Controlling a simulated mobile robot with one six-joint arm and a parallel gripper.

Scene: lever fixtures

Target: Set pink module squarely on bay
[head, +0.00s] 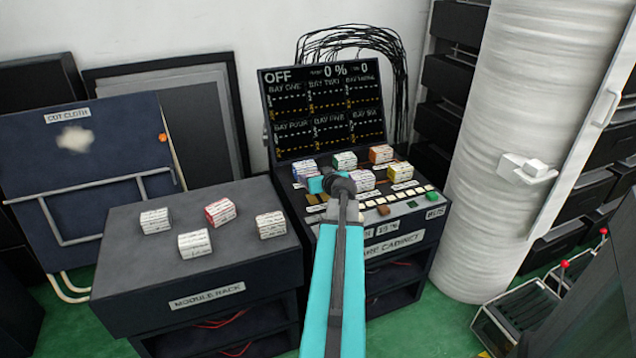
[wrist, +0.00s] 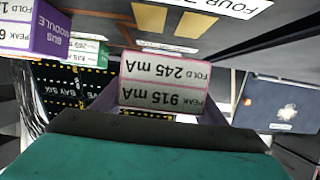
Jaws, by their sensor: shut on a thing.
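The pink module (wrist: 165,82) has a white label reading FOLD 245 mA and PEAK 915 mA, with pink edges. My gripper (wrist: 163,112) is shut on it. In the wrist view, which is upside down, a bay with gold contact pads (wrist: 165,20) and a label ending in FOUR lies just beyond the module. I cannot tell whether the module touches the bay.
Blue (head: 305,170), green (head: 344,160), orange (head: 381,153), purple (head: 361,181) and yellow (head: 400,171) modules sit close around on the cabinet. The upright display (head: 322,105) reads OFF and 0 %. The module rack (head: 130,265) at left holds several modules, one red-edged (head: 220,212).

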